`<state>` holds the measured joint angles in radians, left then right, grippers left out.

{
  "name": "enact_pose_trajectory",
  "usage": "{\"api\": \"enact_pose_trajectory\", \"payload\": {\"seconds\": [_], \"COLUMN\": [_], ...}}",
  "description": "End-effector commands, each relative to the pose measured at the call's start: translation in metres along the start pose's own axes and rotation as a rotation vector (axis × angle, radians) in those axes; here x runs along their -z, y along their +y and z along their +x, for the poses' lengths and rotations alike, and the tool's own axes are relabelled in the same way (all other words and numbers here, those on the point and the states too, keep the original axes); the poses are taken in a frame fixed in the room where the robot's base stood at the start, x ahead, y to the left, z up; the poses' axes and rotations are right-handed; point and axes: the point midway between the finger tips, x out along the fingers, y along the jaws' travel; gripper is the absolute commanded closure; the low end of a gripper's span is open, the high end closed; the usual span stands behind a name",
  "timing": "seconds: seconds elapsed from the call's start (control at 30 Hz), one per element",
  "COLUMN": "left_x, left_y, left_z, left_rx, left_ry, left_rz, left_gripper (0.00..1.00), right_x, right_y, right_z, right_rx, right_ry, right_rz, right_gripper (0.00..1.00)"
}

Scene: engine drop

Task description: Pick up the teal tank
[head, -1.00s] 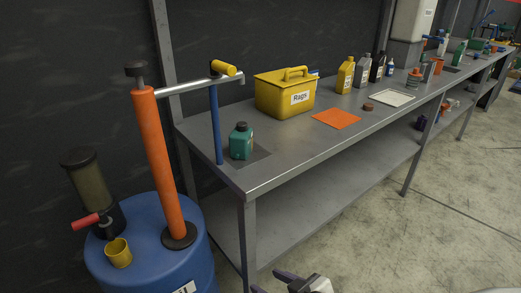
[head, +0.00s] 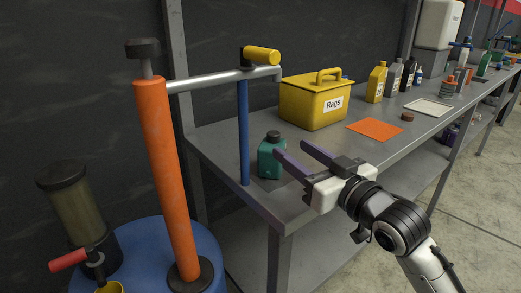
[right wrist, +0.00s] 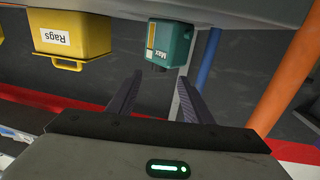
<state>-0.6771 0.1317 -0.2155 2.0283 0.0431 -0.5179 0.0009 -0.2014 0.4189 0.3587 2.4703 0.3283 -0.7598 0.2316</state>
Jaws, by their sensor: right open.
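The teal tank (head: 269,158) is a small bottle with a dark cap, standing upright near the left end of the grey workbench. My right gripper (head: 291,148) is open and empty just right of the tank, its two purple fingers pointing towards it. In the right wrist view the scene is upside down. There the tank (right wrist: 168,45), with a yellow and white label strip marked "Max", shows beyond the open fingertips (right wrist: 159,76), apart from them. My left gripper is not in view.
A pump with an orange column (head: 167,180) and a silver spout stands on a blue drum (head: 140,240) at left. A blue tube (head: 243,130) hangs just left of the tank. A yellow Rags box (head: 310,108) and an orange cloth (head: 374,129) lie farther along the bench.

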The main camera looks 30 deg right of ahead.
Motion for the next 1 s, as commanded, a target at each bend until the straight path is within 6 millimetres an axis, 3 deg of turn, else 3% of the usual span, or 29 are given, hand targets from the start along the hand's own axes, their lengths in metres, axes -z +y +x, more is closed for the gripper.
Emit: {"api": "enact_pose_trajectory", "payload": {"seconds": [0.2, 0.33, 0.7, 1.0], "left_x": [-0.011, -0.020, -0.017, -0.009], "left_y": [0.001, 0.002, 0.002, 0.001], "left_z": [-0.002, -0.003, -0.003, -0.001], "left_rx": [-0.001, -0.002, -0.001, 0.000], "left_ry": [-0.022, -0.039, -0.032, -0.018], "left_rz": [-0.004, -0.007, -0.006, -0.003], "left_gripper": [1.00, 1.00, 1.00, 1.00], "right_x": [0.001, 0.000, 0.002, 0.001], "right_y": [0.000, 0.000, 0.001, 0.001], "right_z": [0.033, 0.044, 0.090, 0.098], "right_rx": [0.000, 0.000, 0.000, 0.000], "right_ry": [0.002, 0.000, 0.001, -0.001], "right_rz": [0.000, -0.001, -0.001, -0.002], "right_gripper": [0.54, 0.54, 0.54, 0.54]}}
